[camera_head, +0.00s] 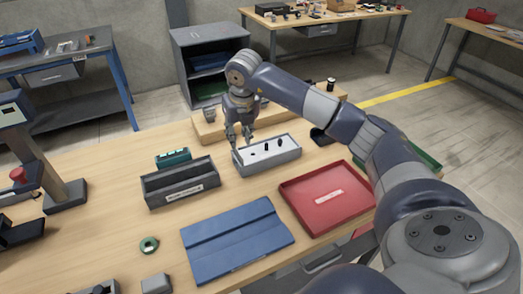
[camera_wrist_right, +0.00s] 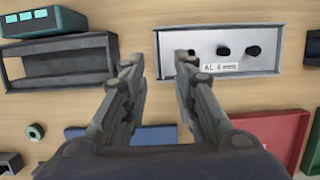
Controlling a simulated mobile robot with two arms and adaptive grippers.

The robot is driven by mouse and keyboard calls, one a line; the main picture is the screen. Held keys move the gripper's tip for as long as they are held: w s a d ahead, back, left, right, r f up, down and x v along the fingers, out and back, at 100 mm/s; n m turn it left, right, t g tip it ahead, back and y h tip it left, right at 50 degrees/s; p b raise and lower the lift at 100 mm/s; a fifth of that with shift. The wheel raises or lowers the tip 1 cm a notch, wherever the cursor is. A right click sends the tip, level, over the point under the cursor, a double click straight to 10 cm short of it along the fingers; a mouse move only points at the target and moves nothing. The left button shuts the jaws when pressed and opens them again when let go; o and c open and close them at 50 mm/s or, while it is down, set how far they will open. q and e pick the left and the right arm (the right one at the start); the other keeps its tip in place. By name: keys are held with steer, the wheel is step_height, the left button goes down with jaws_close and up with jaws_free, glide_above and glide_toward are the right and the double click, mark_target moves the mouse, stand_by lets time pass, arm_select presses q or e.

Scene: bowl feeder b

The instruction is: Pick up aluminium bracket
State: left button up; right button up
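My right gripper (camera_head: 240,138) is open and points down at the left end of a light grey bin (camera_head: 272,167). In the right wrist view the fingers (camera_wrist_right: 160,62) are apart with nothing between them, beside the bin's left end. The bin (camera_wrist_right: 262,37) holds a few small dark pieces (camera_wrist_right: 254,51) and bears a label (camera_wrist_right: 221,67) that seems to start with "AL". I cannot tell whether any of these pieces is the aluminium bracket. My left gripper is not in view.
A dark grey labelled bin (camera_head: 180,193) stands to the left, with a green box (camera_head: 173,157) behind it. A red tray (camera_head: 325,196) and a blue folded panel (camera_head: 236,241) lie in front. A green ring (camera_head: 149,245) lies on bare wood.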

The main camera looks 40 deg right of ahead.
mark_target(239, 153)
steer(key=shift+f, duration=0.85)
steer(key=p+x, duration=0.2)
steer(key=x, duration=0.3)
steer(key=shift+d+p, duration=0.1)
steer(key=shift+p, duration=0.25)
steer(key=shift+w+f, duration=0.15)
steer(key=shift+f, duration=0.2)
jaws_close()
steer(key=shift+d+r, duration=0.1)
